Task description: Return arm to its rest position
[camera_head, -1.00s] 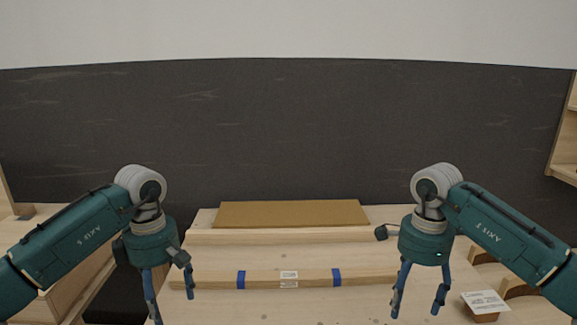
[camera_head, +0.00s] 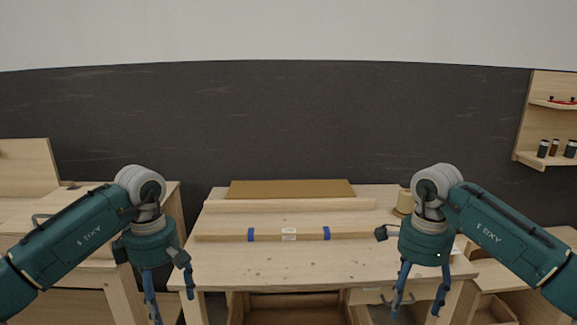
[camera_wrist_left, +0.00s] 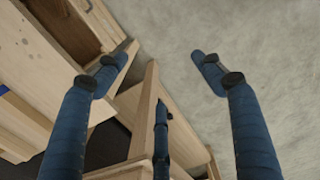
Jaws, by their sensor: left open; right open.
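My left gripper (camera_head: 168,296) hangs down at the lower left of the head view, with its blue fingers apart and nothing between them. In the left wrist view its fingers (camera_wrist_left: 160,60) are spread wide and empty, with grey floor and wooden furniture beyond. My right gripper (camera_head: 418,294) hangs down at the lower right of the head view, in front of the workbench's right side. Its fingers are also apart and empty. Both arms are bent in a near mirror pose.
A wooden workbench (camera_head: 290,262) stands ahead, with a wooden bar bearing blue bands (camera_head: 268,235) and a brown board (camera_head: 290,188) at its back. Another wooden bench (camera_head: 62,262) is at left. A wall shelf (camera_head: 532,128) with small jars hangs at right. The bench's front top is clear.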

